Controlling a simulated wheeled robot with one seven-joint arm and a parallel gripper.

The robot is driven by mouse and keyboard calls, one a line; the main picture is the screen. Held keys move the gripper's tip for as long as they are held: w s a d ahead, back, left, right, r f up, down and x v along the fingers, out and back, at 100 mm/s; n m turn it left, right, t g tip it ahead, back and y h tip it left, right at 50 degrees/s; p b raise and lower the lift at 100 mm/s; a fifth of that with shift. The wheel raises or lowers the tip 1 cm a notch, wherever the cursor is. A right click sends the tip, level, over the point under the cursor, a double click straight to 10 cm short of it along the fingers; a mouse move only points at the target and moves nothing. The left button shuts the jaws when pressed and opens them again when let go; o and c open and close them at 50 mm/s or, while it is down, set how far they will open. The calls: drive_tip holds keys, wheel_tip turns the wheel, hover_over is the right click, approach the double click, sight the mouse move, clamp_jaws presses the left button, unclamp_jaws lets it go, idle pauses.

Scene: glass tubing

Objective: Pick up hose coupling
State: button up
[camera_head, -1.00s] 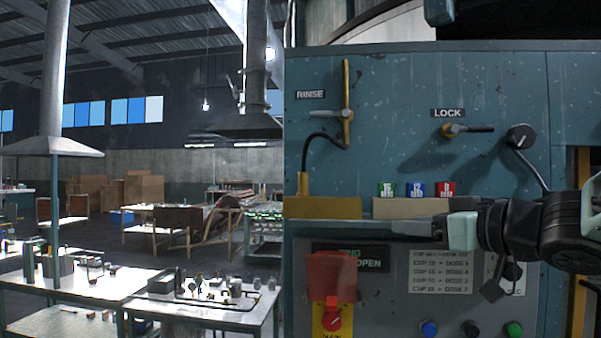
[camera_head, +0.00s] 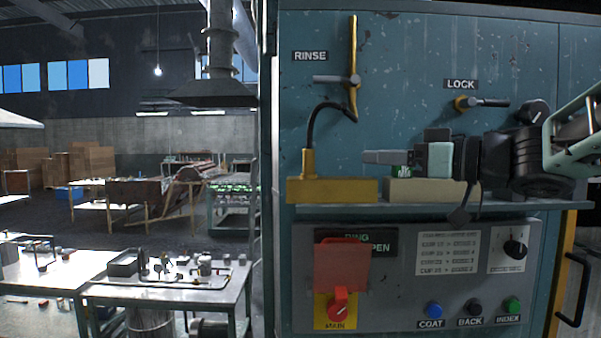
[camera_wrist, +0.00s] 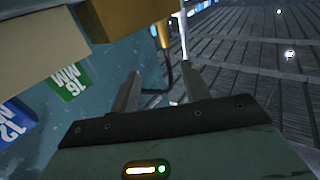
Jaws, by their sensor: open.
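The hose coupling looks to be the brass fitting (camera_head: 308,163) that stands on a brass block (camera_head: 332,190) at the left end of the shelf. A black hose (camera_head: 318,118) arches from it up to a brass pipe (camera_head: 353,70) below the RINSE label. My gripper (camera_head: 368,157) points left, open and empty, just right of the fitting and above the shelf. In the wrist view, my gripper's two fingers (camera_wrist: 160,82) are apart, with the black hose (camera_wrist: 167,68) beyond them. The brass block (camera_wrist: 130,14) is at the top there; the coupling's grip area is unclear.
A beige block (camera_head: 430,191) stands on the shelf under my gripper, with coloured size tags behind it; the green tag (camera_wrist: 68,82) reads 16 MM. Below are a red flap (camera_head: 342,265) and buttons. The LOCK lever (camera_head: 485,102) juts out above. Free room lies left of the cabinet.

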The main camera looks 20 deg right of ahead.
sight(314, 159)
drive_tip(key=b+x, duration=0.8)
drive_tip(key=x, duration=0.2)
drive_tip(key=shift+w+a, duration=0.25)
drive_tip(key=shift+s+a+f+p+x, duration=0.1)
drive_tip(key=shift+f+p+x, duration=0.05)
drive_tip(key=shift+x, duration=0.8)
drive_tip(key=shift+s+a+f+p+x, duration=0.1)
drive_tip(key=shift+f+x, duration=0.05)
drive_tip(key=shift+x, duration=0.85)
drive_tip(key=shift+a+f+p+x, duration=0.1)
drive_tip(key=shift+f+p+x, duration=0.05)
drive_tip(key=shift+x, duration=0.8)
clamp_jaws()
